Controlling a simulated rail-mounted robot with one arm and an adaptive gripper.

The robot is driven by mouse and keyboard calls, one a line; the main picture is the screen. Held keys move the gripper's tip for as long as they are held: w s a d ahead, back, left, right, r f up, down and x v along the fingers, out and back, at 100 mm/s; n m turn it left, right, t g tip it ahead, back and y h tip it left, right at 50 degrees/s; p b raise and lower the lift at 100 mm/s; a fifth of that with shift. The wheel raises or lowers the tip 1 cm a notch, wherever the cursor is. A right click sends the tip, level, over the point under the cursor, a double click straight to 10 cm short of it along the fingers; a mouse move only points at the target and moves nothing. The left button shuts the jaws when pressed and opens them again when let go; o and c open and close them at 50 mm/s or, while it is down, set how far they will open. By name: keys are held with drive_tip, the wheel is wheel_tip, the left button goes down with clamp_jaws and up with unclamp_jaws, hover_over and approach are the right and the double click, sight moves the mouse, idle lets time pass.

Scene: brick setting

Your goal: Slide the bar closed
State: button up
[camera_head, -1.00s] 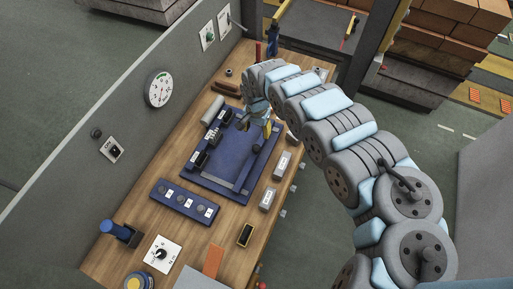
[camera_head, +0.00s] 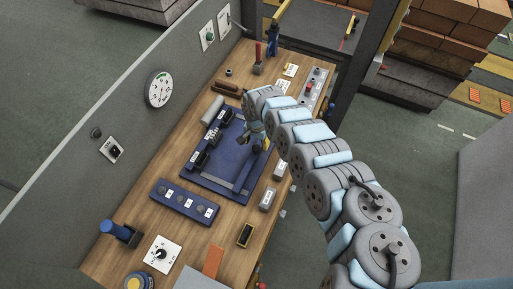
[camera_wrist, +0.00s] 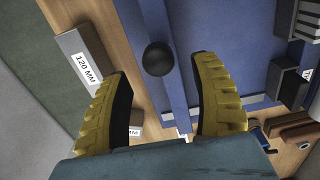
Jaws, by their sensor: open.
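The blue bar (camera_wrist: 176,100) runs along the blue fixture (camera_head: 225,187) on the bench. A round black knob (camera_wrist: 157,59) stands on the bar in the wrist view. My gripper (camera_wrist: 163,72) is open, with one yellow finger on each side of the knob's line and a gap to each. Whether the fingertips reach down to the knob's height I cannot tell. In the head view my gripper (camera_head: 259,141) is over the right side of the fixture, and my arm and fingers hide the knob there.
Labelled grey blocks lie right of the fixture, one marked 120 MM (camera_wrist: 83,62). Black clamps (camera_head: 200,160) line its left side. A grey wall with a gauge (camera_head: 158,90) bounds the bench.

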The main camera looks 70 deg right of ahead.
sight(256, 146)
wheel_tip(256, 146, down, 3)
drive_tip(key=shift+f+b, duration=0.2)
drive_tip(key=shift+b, duration=0.1)
drive_tip(key=shift+f, duration=0.5)
clamp_jaws()
